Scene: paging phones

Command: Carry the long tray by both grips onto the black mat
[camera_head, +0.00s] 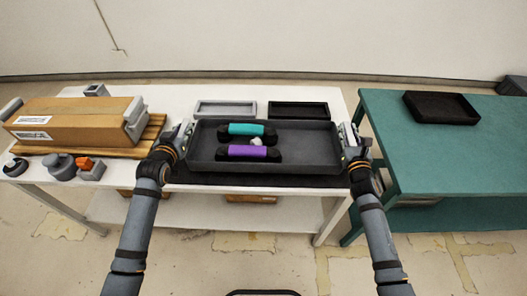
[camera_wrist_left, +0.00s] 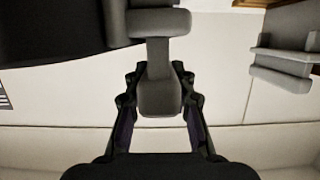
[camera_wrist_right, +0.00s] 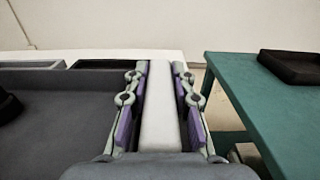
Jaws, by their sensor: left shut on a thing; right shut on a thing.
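The long dark grey tray (camera_head: 315,158) is in the middle of the white table in the head view, over the black mat (camera_head: 215,178), whose front strip shows below it. I cannot tell whether the tray touches the mat. In the tray lie a teal-handled phone (camera_head: 246,130), a purple-handled phone (camera_head: 248,152) and a small white piece (camera_head: 256,141). My left gripper (camera_head: 181,137) is shut on the tray's left grip, a grey bar in the left wrist view (camera_wrist_left: 160,88). My right gripper (camera_head: 350,139) is shut on the right grip, between the fingers in the right wrist view (camera_wrist_right: 160,110).
A light grey shallow tray (camera_head: 226,108) and a black one (camera_head: 298,109) stand behind the long tray. A cardboard box (camera_head: 70,122) on a wooden pallet (camera_head: 145,143) stands at left, with small grey items in front. A green table (camera_head: 420,165) at right bears a dark tray (camera_head: 440,107).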

